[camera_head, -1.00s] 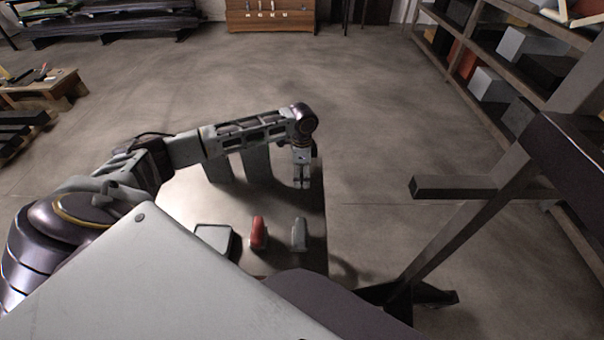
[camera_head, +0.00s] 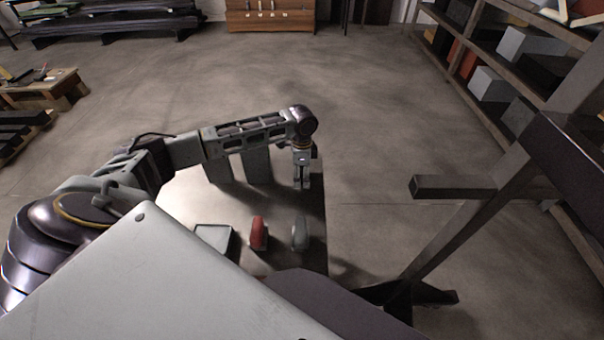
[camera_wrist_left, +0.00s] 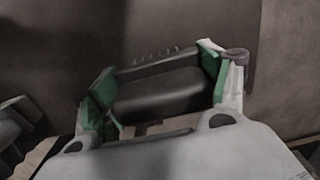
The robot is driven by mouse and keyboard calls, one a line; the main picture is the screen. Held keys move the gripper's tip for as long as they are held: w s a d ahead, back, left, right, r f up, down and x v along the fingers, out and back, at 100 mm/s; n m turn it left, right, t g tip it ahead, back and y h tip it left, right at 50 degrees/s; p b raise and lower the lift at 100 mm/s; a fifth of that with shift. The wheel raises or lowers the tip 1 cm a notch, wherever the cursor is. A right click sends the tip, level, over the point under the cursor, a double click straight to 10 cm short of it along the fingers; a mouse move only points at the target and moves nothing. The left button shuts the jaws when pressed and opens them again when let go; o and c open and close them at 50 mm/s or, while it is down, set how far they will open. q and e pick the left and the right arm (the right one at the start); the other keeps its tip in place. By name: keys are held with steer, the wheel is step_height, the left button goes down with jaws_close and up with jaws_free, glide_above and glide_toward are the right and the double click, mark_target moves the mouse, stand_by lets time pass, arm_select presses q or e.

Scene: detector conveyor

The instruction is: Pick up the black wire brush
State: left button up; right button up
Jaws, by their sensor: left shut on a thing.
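The black wire brush (camera_wrist_left: 158,92) shows in the left wrist view as a dark, rounded block with a row of small marks along its far side. My left gripper (camera_wrist_left: 155,80) has its green pads at the two ends of it and is shut on it. In the head view my left gripper (camera_head: 302,184) points down over the far right part of the table, and the brush cannot be made out there. My right gripper is not in view.
The table (camera_head: 185,205) also bears a red object (camera_head: 258,234), a grey object (camera_head: 299,234) and a shallow grey tray (camera_head: 214,237) nearer me. Two upright grey blocks (camera_head: 257,167) stand behind the forearm. A dark metal frame (camera_head: 455,187) stands to the right.

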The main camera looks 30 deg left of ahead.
arm_select(q)
steer(key=shift+r, duration=0.15)
steer(key=shift+c, duration=0.3)
steer(key=shift+r, duration=4.9)
steer(key=o, duration=0.6)
steer(key=shift+c, duration=1.6)
steer(key=shift+f, duration=0.1)
